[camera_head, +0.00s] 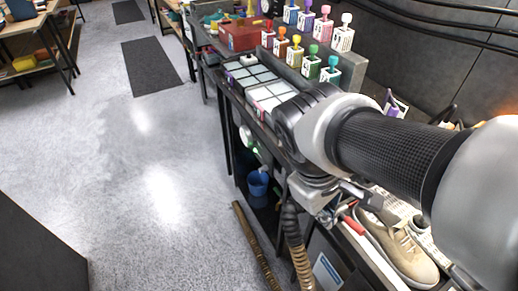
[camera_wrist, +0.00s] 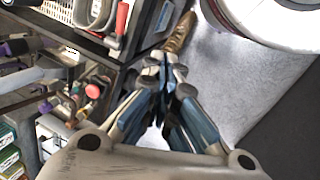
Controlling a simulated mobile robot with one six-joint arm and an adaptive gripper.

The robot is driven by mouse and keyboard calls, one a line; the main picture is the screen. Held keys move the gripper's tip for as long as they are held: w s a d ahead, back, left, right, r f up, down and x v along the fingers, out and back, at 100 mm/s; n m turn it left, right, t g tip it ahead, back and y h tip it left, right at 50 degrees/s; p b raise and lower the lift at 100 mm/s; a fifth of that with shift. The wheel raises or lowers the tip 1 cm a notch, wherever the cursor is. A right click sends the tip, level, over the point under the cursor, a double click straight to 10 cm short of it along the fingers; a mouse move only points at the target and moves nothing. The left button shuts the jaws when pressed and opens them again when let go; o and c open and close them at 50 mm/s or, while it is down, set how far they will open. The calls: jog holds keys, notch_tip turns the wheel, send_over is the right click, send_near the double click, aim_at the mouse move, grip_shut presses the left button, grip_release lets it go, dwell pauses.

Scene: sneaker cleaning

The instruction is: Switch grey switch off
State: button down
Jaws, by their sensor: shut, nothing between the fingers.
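My gripper (camera_wrist: 165,62) is shut and empty in the wrist view, with its blue-grey fingers together beside the workbench's front edge. In the head view my gripper (camera_head: 362,197) is partly hidden by my own arm, close to the bench front and near a beige sneaker (camera_head: 400,250). I cannot make out the grey switch in either view; my arm covers part of the bench in the head view.
A brass-coloured ribbed hose (camera_wrist: 180,32) hangs just past the fingertips. A red-handled tool (camera_wrist: 122,18) lies at the bench edge.

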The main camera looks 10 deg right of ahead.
aim_at(265, 168)
jog(key=w+f+n+h+p, duration=0.1)
jog(key=w+f+n+h, duration=0.5)
jog(key=w+n, duration=0.3)
jog(key=w+f+n+h+p, duration=0.2)
jog(key=w+f+n+h, duration=0.35)
jog(key=w+n, duration=0.3)
jog(key=w+a+f+n+t+p, duration=0.1)
jog(key=a+f+n+t, duration=0.4)
jog(key=f+n, duration=0.5)
jog(key=w+a+f+n+t+y+p, duration=0.1)
jog(key=a+f+n+t, duration=0.3)
jog(key=f+n+t, duration=0.5)
notch_tip(265, 168, down, 2)
jog(key=shift+w+a+n+t, duration=0.35)
jog(key=shift+t, duration=0.15)
jog(key=shift+y, duration=0.25)
jog(key=w+a+b+x, duration=0.1)
jog(key=a+b+x, duration=0.1)
jog(key=x, duration=1.1)
jog(key=shift+w+r, duration=0.25)
jog(key=shift+r, duration=0.1)
